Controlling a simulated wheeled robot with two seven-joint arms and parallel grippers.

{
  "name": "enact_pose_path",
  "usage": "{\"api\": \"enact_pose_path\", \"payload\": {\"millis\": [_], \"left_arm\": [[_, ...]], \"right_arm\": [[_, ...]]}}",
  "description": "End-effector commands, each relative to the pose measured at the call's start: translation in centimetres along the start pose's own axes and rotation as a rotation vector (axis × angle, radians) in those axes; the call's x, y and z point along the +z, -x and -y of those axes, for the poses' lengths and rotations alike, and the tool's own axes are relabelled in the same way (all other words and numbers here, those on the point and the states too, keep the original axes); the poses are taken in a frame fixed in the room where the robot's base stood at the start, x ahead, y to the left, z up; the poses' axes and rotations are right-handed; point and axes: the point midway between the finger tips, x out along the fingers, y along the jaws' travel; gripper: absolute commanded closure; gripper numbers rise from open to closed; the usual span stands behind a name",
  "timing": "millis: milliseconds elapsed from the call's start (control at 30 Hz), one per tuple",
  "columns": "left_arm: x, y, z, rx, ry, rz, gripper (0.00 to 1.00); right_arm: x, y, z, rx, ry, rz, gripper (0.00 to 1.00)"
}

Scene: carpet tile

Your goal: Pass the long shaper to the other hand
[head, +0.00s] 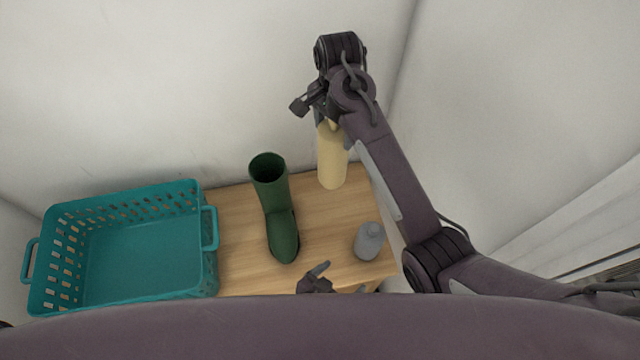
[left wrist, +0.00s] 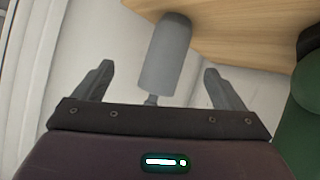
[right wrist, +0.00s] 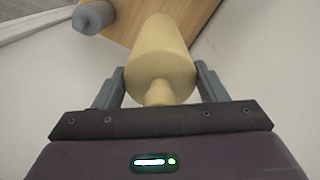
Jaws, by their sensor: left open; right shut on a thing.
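The long shaper, a cream tapered cylinder (head: 332,158), hangs upright from my right gripper (head: 328,116) at the back right of the table. My left gripper (head: 318,276) is low at the table's front edge, open and empty, well apart from the long shaper. In the left wrist view a grey shaper-like piece (left wrist: 166,55) shows beyond the open fingers, not gripped.
The grey piece (head: 369,241) stands near the table's right edge. A green boot (head: 281,225) stands mid-table, between the grey piece and a teal basket (head: 150,262) at the left. The wooden table (head: 235,240) is small, with walls behind and at the right.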

Motion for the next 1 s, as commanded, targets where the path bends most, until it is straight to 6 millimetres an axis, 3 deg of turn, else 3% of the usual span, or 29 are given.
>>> {"api": "enact_pose_path", "payload": {"millis": [33, 200, 400, 500, 667, 1000], "left_arm": [[-3.0, -0.2, 1.3, -0.041, -0.026, -0.065, 0.08], [-12.2, 0.6, 4.8, -0.175, -0.088, -0.278, 0.08], [-20.4, 3.0, 7.0, -0.29, -0.128, -0.474, 0.08], [-22.8, 4.0, 7.5, -0.325, -0.137, -0.534, 0.08], [-24.5, 4.6, 8.0, -0.348, -0.143, -0.576, 0.08], [-27.6, 0.5, 9.5, -0.351, -0.144, -0.579, 0.08]], "right_arm": [[0.0, 0.0, 0.0, 0.0, 0.0, 0.0, 0.72], [0.0, 0.0, 0.0, 0.0, 0.0, 0.0, 0.72], [0.0, 0.0, 0.0, -0.001, 0.0, 0.0, 0.72], [0.0, 0.0, 0.0, -0.001, 0.0, 0.0, 0.72], [0.0, 0.0, 0.0, -0.001, 0.0, 0.0, 0.72], [0.0, 0.0, 0.0, 0.0, 0.0, 0.0, 0.72]]}}
